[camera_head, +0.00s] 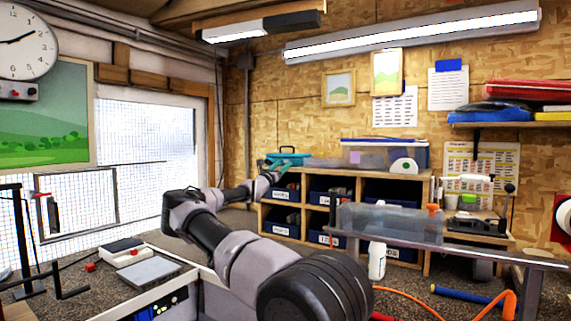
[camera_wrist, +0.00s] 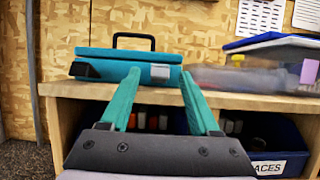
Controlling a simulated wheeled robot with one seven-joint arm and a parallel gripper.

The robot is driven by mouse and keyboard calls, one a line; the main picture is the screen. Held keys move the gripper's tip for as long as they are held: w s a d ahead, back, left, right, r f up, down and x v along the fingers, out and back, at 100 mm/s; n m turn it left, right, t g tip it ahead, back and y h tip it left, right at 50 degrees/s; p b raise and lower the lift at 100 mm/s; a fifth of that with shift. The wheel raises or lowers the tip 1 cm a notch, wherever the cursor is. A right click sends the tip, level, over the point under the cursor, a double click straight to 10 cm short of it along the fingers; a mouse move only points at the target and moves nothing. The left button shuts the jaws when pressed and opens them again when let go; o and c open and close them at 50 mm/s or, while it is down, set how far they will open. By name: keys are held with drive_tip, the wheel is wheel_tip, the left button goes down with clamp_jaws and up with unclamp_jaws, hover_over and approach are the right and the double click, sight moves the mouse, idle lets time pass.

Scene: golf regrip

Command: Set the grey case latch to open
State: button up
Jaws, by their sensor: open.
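The teal case (camera_wrist: 125,58) with a black carry handle lies on top of the wooden shelf unit; it also shows in the head view (camera_head: 288,157). The grey latch (camera_wrist: 160,72) is on the right of the case's front face, and whether it is open or shut I cannot tell. A black latch-like part (camera_wrist: 84,70) juts out at the front left. My gripper (camera_wrist: 160,80) is open and empty, with its teal fingers in front of the case and the grey latch showing between their tips. My gripper also shows in the head view (camera_head: 268,174), near the case.
A clear bin with a blue lid (camera_head: 383,153) stands to the right of the case. Dark blue labelled bins (camera_wrist: 270,146) fill the compartments below the shelf top. A clear-sided long box (camera_head: 390,222) sits on a bench at right.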

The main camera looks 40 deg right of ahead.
sight(285, 162)
drive_tip(key=shift+x, duration=1.8)
clamp_jaws()
drive_tip(key=shift+a+f+t+h, duration=0.1)
drive_tip(key=shift+f+t+h, duration=0.2)
drive_tip(key=shift+h, duration=0.4)
unclamp_jaws()
